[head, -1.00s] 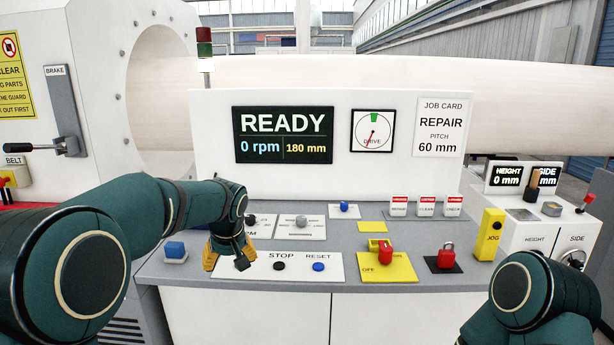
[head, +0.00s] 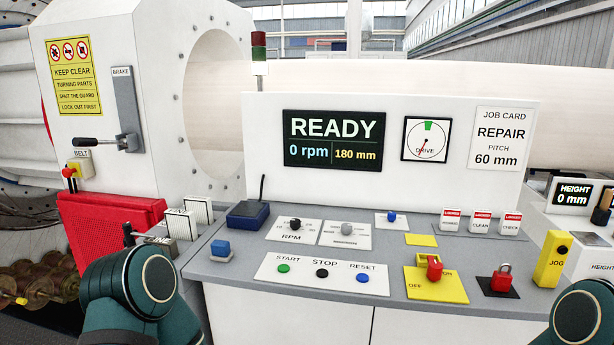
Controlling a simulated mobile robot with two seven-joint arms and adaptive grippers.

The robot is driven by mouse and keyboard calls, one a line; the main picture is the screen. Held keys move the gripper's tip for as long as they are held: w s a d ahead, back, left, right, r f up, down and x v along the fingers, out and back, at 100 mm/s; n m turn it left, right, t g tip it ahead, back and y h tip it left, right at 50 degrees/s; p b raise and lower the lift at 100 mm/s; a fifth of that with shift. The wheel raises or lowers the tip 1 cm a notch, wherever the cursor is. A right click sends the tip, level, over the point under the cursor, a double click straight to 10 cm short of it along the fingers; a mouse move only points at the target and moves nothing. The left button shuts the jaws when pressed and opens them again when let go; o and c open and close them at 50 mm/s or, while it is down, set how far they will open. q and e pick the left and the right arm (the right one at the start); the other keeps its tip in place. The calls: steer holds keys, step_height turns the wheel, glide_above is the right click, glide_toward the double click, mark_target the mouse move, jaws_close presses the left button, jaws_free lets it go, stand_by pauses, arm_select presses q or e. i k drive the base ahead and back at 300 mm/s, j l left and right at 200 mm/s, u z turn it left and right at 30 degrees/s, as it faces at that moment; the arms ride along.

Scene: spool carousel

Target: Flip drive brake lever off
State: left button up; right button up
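The brake lever (head: 100,142) is a black handle on a metal arm. It points left, roughly level, from the lower part of a grey upright plate (head: 125,95) labelled BRAKE, on the white housing at left. My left arm rises at lower left, below the lever and apart from it. My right gripper is out of view; only an arm link shows at lower right.
Below the lever are a BELT switch (head: 80,172) and a red guard (head: 108,228). The console (head: 225,270) carries START, STOP and RESET buttons, a blue box (head: 247,214) and a red padlock (head: 501,278). The display (head: 332,140) reads READY, 0 rpm. Air before the lever is clear.

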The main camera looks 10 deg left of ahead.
mark_target(81, 142)
steer(key=u, duration=1.45)
steer(key=i+j+z, duration=0.25)
steer(key=i+j, duration=0.3)
steer(key=i+j+z, duration=0.3)
steer(key=i+j, duration=0.2)
steer(key=j, duration=0.2)
steer(key=i+j+z, duration=0.1)
steer(key=i+j, duration=0.15)
steer(key=i+j+z, duration=0.15)
steer(key=j, duration=0.35)
steer(key=i+j+z, duration=0.1)
steer(key=i+j, duration=0.15)
steer(key=j, duration=0.15)
